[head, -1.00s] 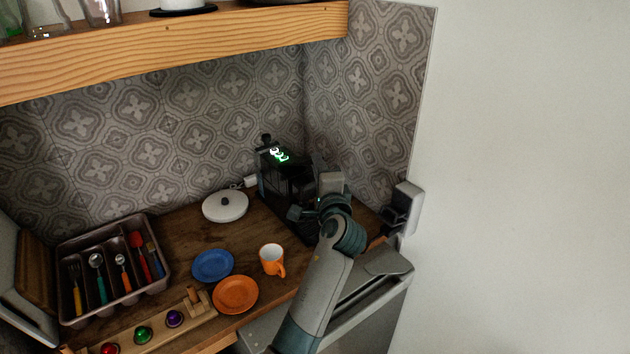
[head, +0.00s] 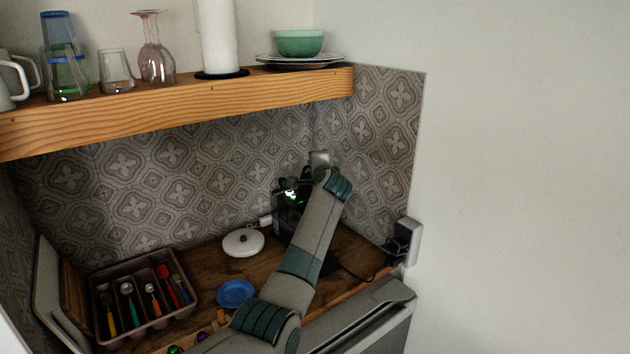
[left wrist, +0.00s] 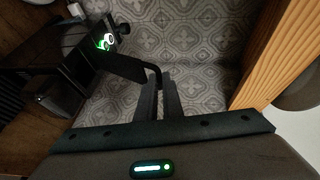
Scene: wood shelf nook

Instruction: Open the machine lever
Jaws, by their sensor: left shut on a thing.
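The black coffee machine (head: 287,223) stands on the wooden counter against the tiled wall, with green-white lights on its top. My arm covers much of it in the head view. In the left wrist view the machine (left wrist: 55,88) is at the left, and its dark lever (left wrist: 122,66) sticks out from the top towards my fingers. My left gripper (left wrist: 158,82) is shut on the lever's outer end, above the machine. In the head view the fingers and lever are small and mostly hidden by my wrist. My right gripper is in no view.
A wooden shelf (head: 180,113) with glasses, a paper roll and a green bowl (head: 299,43) hangs above. On the counter are a white lidded dish (head: 243,243), a blue plate (head: 235,293) and a cutlery tray (head: 192,300). A wall box (head: 411,240) is at the right.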

